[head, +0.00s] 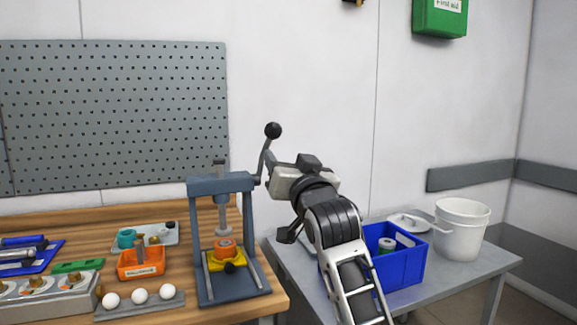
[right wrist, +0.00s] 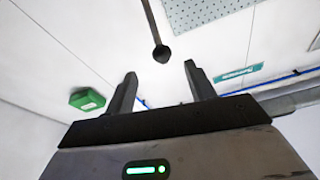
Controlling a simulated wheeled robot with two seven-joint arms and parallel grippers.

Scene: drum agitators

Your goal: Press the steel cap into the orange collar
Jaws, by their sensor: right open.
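The blue-grey press (head: 195,245) stands at the table's right end. The orange collar (head: 225,252) sits in a yellow holder (head: 214,264) under the raised ram (head: 223,212). A small greyish piece shows at the collar's top; I cannot tell whether it is the steel cap. The press lever (head: 263,160) slants up to a black ball knob (head: 272,130). My right gripper (head: 270,163) is open beside the lever, below the knob. In the right wrist view, its open fingers (right wrist: 160,70) point toward the knob (right wrist: 161,53), with nothing held. My left gripper is not in view.
Left of the press are an orange bin (head: 140,272), white balls (head: 139,296) on a grey strip, and a grey tray (head: 160,229). At right, a grey table (head: 484,265) holds a blue crate (head: 408,269) and white bucket (head: 461,232). A pegboard (head: 115,115) hangs behind.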

